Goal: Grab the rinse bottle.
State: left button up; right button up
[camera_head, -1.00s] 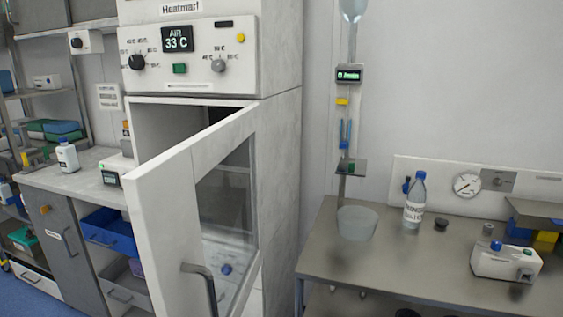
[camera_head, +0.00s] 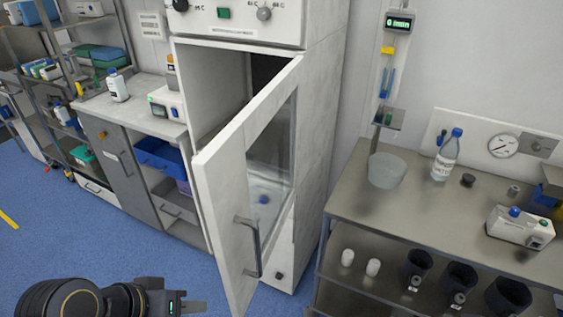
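A clear bottle with a blue cap and a white label (camera_head: 444,158) stands upright at the back of the steel table on the right. It looks like the rinse bottle, though its label is too small to read with certainty. My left gripper (camera_head: 188,306) shows at the bottom edge, left of the open cabinet door and far from that bottle. Only a dark finger part shows, so its opening is unclear. My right gripper is out of view.
The warming cabinet's door (camera_head: 222,181) stands open between my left gripper and the steel table (camera_head: 405,215). A translucent bowl (camera_head: 386,171) stands left of the bottle. A white bottle (camera_head: 117,86) stands on the left counter.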

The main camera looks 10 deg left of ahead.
aim_at(115, 83)
jog(key=u, duration=1.35)
jog(key=j+z, duration=0.2)
jog(key=z, duration=0.2)
jog(key=j+z, duration=0.25)
jog(key=z, duration=0.15)
jog(key=j+z, duration=0.4)
jog(key=i+j+z, duration=0.15)
jog(key=j+z, duration=0.8)
jog(key=j, duration=0.2)
jog(key=j+z, duration=0.45)
jog(key=j, duration=3.95)
jog(key=i, duration=0.1)
